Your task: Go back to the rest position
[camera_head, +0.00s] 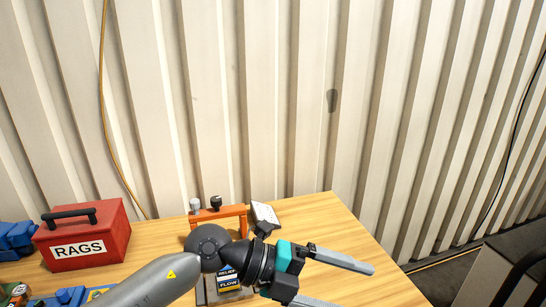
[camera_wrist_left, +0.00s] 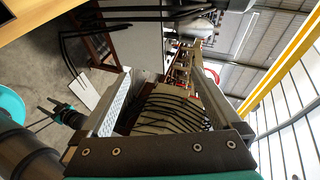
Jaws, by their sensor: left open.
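My left arm enters the head view from the bottom left, over the wooden table. Its gripper (camera_head: 350,287) points right, with its two grey fingers spread apart and nothing between them. The lower finger is partly cut off by the bottom edge. In the left wrist view the same gripper (camera_wrist_left: 160,76) shows both fingers apart; dark cables and machinery appear beyond them in the background.
The wooden table (camera_head: 350,235) holds a red RAGS box (camera_head: 85,238), blue parts (camera_head: 15,238), an orange frame with knobs (camera_head: 235,211) and a labelled block (camera_head: 229,283) partly behind my arm. A corrugated wall (camera_head: 270,100) stands behind.

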